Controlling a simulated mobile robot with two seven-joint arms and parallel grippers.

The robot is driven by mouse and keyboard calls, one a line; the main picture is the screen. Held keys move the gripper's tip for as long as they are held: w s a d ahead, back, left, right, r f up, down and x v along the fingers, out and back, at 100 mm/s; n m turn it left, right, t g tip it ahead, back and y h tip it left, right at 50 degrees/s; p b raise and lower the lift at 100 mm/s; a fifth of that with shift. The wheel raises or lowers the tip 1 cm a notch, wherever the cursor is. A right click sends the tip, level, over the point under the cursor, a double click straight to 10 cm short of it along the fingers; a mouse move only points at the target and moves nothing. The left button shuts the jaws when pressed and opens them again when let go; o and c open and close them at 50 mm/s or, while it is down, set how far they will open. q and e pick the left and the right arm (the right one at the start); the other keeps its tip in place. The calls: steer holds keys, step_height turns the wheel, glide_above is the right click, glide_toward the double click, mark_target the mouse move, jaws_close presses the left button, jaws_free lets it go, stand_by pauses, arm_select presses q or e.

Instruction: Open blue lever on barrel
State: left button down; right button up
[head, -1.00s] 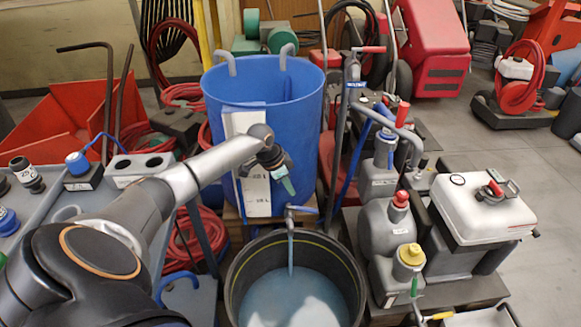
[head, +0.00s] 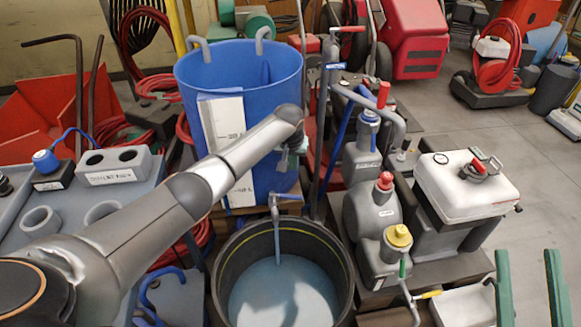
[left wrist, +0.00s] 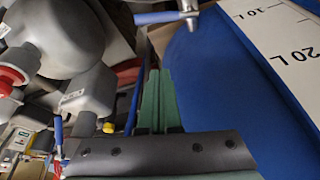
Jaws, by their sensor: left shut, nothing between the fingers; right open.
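The blue barrel (head: 240,80) stands upright behind a black tub (head: 225,262). Its tap (head: 275,208) is low on the front, with a blue lever (head: 291,197) pointing right. A thin stream runs from the tap into the tub. In the left wrist view the lever (left wrist: 160,17) lies across the top, beyond the fingertips and apart from them. My left gripper (head: 284,165) is in front of the barrel, above the tap, partly hidden by my arm; its green fingers (left wrist: 157,75) are shut and empty. My right gripper (head: 528,255) is open and empty at the lower right.
Grey canisters with red (head: 385,181) and yellow (head: 398,236) caps stand right of the tub. A white-topped machine (head: 465,190) is further right. Upright pipes (head: 330,110) rise close to the barrel's right side. A grey table (head: 75,215) is at the left. Open floor lies at the right.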

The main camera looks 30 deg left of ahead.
mark_target(287, 196)
arm_select(q)
step_height(287, 196, down, 9)
steer(key=s+b, duration=0.1)
steer(key=b, duration=0.4)
steer(key=shift+d, duration=0.15)
arm_select(e)
steer(key=shift+s+a+r+n+y, duration=0.15)
steer(key=shift+s+n+y, duration=0.4)
steer(key=shift+y, duration=0.2)
steer(key=shift+s+a+r+n+y, duration=0.15)
steer(key=shift+s+n+y, duration=0.3)
steer(key=shift+s+y, duration=0.3)
steer(key=shift+s+a+r+n+y, duration=0.1)
steer(key=shift+s+a+n+y, duration=0.05)
steer(key=shift+s+n+y, duration=0.55)
arm_select(q)
steer(key=shift+r, duration=0.1)
arm_select(e)
steer(key=shift+w, duration=0.15)
arm_select(q)
steer(key=shift+r, duration=0.1)
arm_select(e)
steer(key=shift+r, duration=0.15)
